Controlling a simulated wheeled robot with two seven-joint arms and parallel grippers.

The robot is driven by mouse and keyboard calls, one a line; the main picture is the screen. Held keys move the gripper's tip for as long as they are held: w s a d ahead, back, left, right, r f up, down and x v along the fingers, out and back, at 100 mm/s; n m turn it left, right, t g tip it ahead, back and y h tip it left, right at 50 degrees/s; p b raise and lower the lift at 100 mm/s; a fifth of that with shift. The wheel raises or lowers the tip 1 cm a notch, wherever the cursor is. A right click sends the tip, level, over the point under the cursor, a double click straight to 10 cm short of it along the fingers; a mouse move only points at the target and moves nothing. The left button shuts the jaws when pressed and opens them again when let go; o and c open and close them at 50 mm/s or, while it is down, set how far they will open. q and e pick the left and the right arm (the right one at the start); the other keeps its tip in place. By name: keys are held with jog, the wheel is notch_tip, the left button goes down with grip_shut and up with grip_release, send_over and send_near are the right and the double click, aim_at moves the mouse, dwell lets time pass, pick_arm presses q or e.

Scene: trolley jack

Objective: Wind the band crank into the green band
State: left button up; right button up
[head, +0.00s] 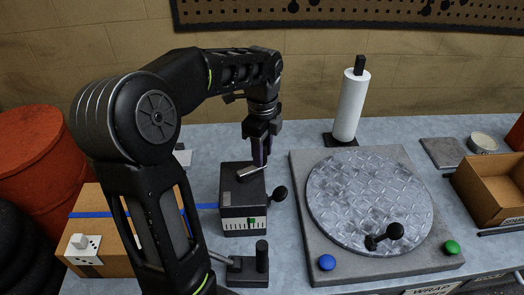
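A dark box (229,191) stands on the table left of centre. Its front has a pale scale (232,225) with a green mark (251,222). A silver crank arm (250,172) lies across the box top, and a dark purplish grip (259,152) seems to rise from its far right end. My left gripper (261,148) points down at this grip, its fingers around or beside it. Whether they are closed on it cannot be told. A black knob (280,193) sticks out at the box's right side. My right gripper is not in view.
A round metal turntable (365,195) with a black handle (385,236) fills the right middle. Blue (327,262) and green (451,247) buttons sit on its base. A white roll (350,105) stands behind. A lever block (249,268) stands before the box, and a cardboard box (105,205) left.

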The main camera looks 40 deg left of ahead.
pick_arm(q)
jog(key=shift+o, duration=1.2)
notch_tip(320, 180, up, 8)
jog(key=shift+f, duration=0.1)
